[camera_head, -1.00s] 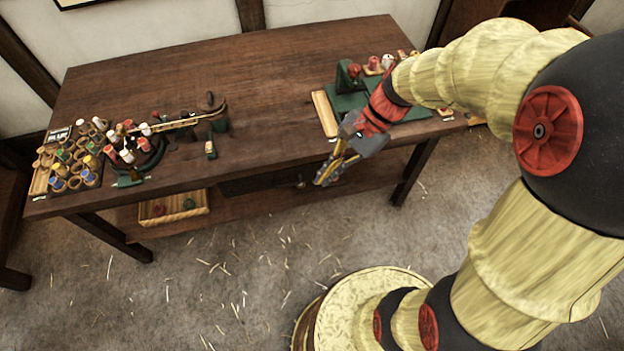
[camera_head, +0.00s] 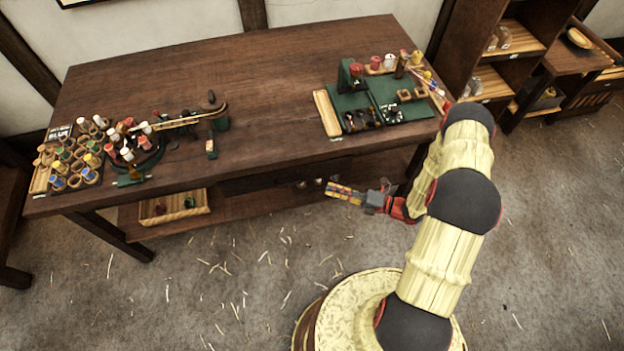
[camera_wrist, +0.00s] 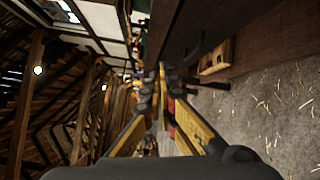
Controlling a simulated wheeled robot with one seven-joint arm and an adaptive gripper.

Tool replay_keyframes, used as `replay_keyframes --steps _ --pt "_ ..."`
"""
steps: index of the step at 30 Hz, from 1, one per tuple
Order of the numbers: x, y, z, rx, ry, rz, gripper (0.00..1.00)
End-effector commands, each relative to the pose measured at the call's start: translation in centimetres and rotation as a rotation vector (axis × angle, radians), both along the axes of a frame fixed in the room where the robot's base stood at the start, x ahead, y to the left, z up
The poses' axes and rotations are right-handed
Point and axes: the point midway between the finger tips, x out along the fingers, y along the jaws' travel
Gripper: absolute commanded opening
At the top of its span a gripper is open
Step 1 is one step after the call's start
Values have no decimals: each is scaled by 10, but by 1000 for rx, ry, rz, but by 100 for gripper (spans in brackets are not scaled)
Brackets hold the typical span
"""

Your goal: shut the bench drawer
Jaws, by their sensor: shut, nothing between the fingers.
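The bench (camera_head: 235,75) is dark brown wood with a lower shelf. My gripper (camera_head: 331,189) is shut and empty, just right of these parts and in front of the bench. It points left, and I cannot tell whether it touches anything.
A wooden tray (camera_head: 175,207) sits on the lower shelf. Spools and cups (camera_head: 75,158) stand on the bench's left, a green board (camera_head: 380,103) with tools on its right. Shelving (camera_head: 490,65) stands at the back right. The straw-strewn floor before the bench is clear.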

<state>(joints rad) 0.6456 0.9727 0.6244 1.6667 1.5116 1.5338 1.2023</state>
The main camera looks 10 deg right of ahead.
Motion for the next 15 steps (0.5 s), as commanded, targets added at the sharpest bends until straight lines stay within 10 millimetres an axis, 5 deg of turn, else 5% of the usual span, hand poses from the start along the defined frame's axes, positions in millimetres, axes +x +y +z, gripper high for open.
replay_keyframes --steps 6,15 --pt "-11 -14 -54 148 144 -170 0" --pt "-4 -7 -65 180 175 -205 0"
